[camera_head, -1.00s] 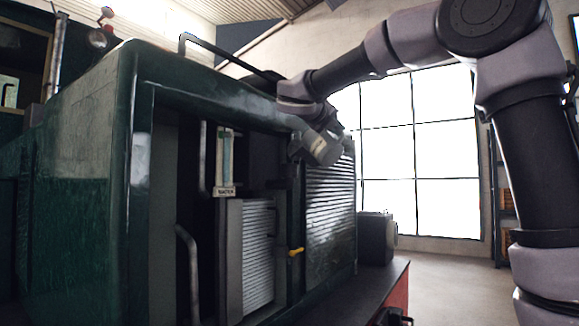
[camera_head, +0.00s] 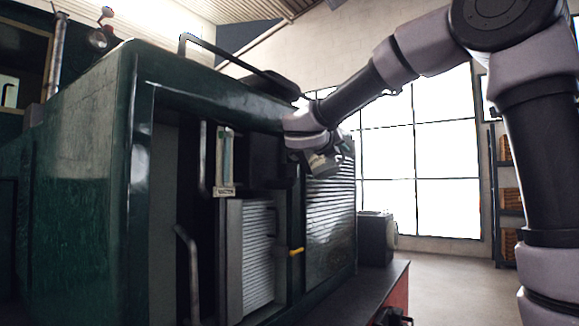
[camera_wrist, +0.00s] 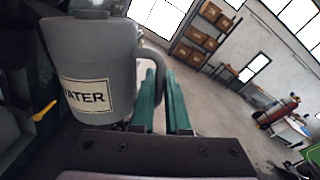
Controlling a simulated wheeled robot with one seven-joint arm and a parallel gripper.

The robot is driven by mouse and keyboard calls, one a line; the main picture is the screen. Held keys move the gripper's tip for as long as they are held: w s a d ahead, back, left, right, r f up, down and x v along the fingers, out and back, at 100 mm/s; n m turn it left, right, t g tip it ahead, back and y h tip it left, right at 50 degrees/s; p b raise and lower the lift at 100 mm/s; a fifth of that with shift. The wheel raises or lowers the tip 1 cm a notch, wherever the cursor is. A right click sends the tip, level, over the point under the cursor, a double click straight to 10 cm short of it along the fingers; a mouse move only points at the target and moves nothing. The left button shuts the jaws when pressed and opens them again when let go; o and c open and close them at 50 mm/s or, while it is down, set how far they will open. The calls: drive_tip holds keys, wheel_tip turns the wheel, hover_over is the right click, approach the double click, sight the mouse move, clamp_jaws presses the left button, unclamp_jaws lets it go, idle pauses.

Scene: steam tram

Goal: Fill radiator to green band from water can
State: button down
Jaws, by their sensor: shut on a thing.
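The grey water can (camera_wrist: 105,55), labelled WATER, fills the left of the wrist view, with its handle (camera_wrist: 156,58) toward my gripper. My gripper (camera_wrist: 160,95) has its teal fingers closed on this handle. In the head view my gripper sits by the right side of the green housing's opening. A dark block (camera_head: 266,160) left of it looks like the can in shade, but I cannot be sure. The radiator (camera_head: 258,255) has pale fins inside the opening. Its sight gauge (camera_head: 226,160) stands above, label at its foot; the water level is too small to read. The can's mouth and any pouring are hidden.
The green housing (camera_head: 85,180) frames the opening, with a louvred panel (camera_head: 330,215) at right. A yellow-handled tap (camera_head: 297,252) juts out beside the radiator. A black rail (camera_head: 230,60) runs on top. Pipes stand left of the radiator. The floor at right is clear.

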sight(337, 168)
drive_tip(key=f+m, duration=0.1)
drive_tip(key=f, duration=0.1)
drive_tip(key=f+m, duration=0.1)
drive_tip(key=f, duration=0.1)
drive_tip(key=w+a+f+m+t, duration=0.1)
drive_tip(key=f+m, duration=0.1)
drive_tip(key=shift+f+m, duration=0.35)
drive_tip(key=shift+m, duration=0.15)
